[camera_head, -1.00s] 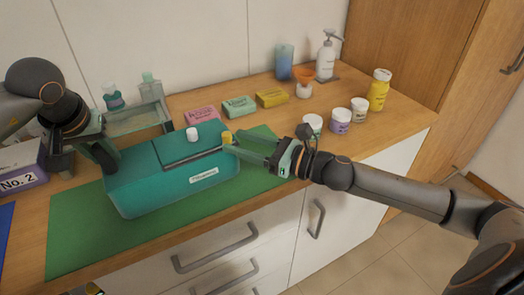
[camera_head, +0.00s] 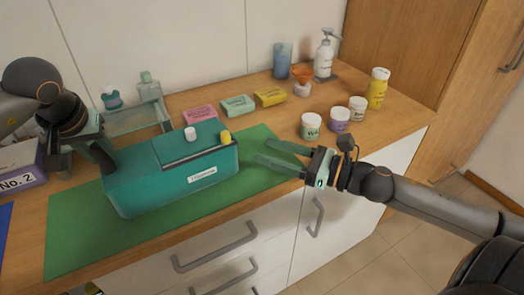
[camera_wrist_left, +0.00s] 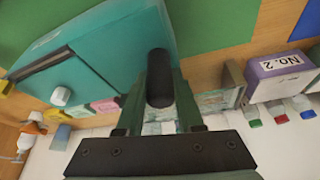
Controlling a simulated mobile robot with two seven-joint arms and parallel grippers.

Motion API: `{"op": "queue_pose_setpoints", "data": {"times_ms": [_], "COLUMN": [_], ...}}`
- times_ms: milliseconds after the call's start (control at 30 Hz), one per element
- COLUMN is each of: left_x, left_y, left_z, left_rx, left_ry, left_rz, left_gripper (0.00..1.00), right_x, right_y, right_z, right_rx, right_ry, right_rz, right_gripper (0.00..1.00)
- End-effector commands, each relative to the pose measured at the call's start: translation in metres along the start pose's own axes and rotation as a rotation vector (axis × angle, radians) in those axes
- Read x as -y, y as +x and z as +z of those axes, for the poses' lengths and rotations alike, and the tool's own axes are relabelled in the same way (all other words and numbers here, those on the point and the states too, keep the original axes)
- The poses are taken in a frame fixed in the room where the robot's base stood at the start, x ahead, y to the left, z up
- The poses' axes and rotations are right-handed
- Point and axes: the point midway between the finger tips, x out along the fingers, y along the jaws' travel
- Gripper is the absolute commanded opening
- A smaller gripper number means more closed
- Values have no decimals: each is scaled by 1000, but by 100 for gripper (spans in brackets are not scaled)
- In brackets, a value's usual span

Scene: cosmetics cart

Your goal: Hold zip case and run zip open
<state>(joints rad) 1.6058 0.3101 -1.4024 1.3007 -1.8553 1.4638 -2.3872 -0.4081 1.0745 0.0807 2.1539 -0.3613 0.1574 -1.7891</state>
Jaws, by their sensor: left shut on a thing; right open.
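The teal zip case (camera_head: 150,188) sits on the green mat (camera_head: 75,235), with a white label on its front. A dark line, apparently the zip, runs along its top to the yellow zip pull (camera_head: 225,137) at the right end. My left gripper (camera_head: 106,160) is shut at the case's left end; in the left wrist view a dark rounded piece (camera_wrist_left: 160,78) shows between its fingers. My right gripper (camera_head: 265,152) is open and empty, right of the case and apart from the pull. The case also fills the upper left of the left wrist view (camera_wrist_left: 110,50).
A white cap-like piece (camera_head: 190,133) is on the case top. Behind stand pink (camera_head: 200,115), green (camera_head: 238,105) and yellow (camera_head: 270,97) boxes and a glass tray (camera_head: 135,118). Several jars, including a green-labelled one (camera_head: 311,126), stand right. A purple No. 2 box (camera_head: 22,182) is left.

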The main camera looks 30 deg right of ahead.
Motion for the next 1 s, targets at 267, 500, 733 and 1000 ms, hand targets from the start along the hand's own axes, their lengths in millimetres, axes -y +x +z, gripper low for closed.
{"op": "queue_pose_setpoints", "data": {"times_ms": [267,500,733,1000], "left_x": [0,0,0,0], "left_y": [-1,-1,0,0], "left_z": [-1,-1,0,0], "left_rx": [-2,-2,-1,0], "left_ry": [-1,-1,-1,0], "left_rz": [1,1,0,0], "left_gripper": [0,40,66,71], "right_x": [0,0,0,0], "right_y": [-2,-2,-2,-2], "right_z": [0,0,0,0], "right_rx": [0,0,0,0], "right_ry": [-1,-1,-1,-1], "right_rz": [1,0,0,0], "right_gripper": [57,57,57,57]}}
